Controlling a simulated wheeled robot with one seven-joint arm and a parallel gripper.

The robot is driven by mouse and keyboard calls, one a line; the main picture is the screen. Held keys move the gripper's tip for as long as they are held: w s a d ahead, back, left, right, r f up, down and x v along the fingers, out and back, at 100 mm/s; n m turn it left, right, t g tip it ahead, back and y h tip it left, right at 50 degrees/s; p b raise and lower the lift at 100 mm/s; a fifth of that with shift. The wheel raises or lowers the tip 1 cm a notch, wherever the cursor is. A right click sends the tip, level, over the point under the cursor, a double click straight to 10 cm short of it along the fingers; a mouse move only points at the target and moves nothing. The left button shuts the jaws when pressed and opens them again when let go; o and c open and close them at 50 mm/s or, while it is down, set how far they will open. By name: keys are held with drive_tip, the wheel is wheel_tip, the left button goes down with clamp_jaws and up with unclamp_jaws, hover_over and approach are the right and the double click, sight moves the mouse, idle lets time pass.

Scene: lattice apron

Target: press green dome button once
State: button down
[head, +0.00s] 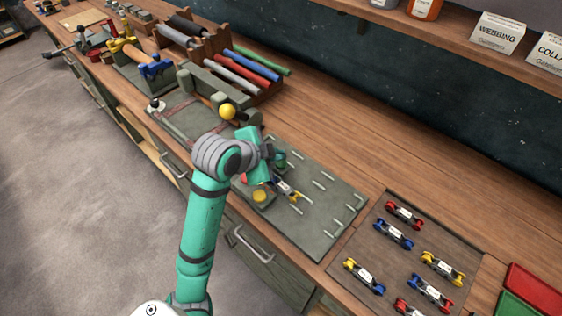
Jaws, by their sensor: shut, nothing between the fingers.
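A small green dome button (281,159) shows on the grey-green board, just right of my wrist and partly screened by it. My gripper (266,173) is at the end of the teal arm, over the board and close to the green button in the picture. It is shut and empty. Its fingertips are hard to make out, and I cannot tell whether they touch anything. A yellow dome button (261,196) sits nearer the board's front edge. A bit of red shows beside the wrist, mostly hidden.
A small labelled piece with yellow ends (287,189) lies beside the buttons. Short pegs stand on the board's right part. A brown tray (402,264) holds several coloured pieces. A rack of coloured rolls (228,72) stands behind. The bench behind the board is clear.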

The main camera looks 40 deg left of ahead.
sight(278, 165)
drive_tip(key=shift+w+r, duration=0.15)
drive_tip(key=shift+r, duration=2.05)
drive_tip(key=shift+s+a+r, duration=0.1)
drive_tip(key=shift+s+r, duration=0.1)
drive_tip(key=shift+r, duration=0.1)
drive_tip(key=shift+w, duration=0.1)
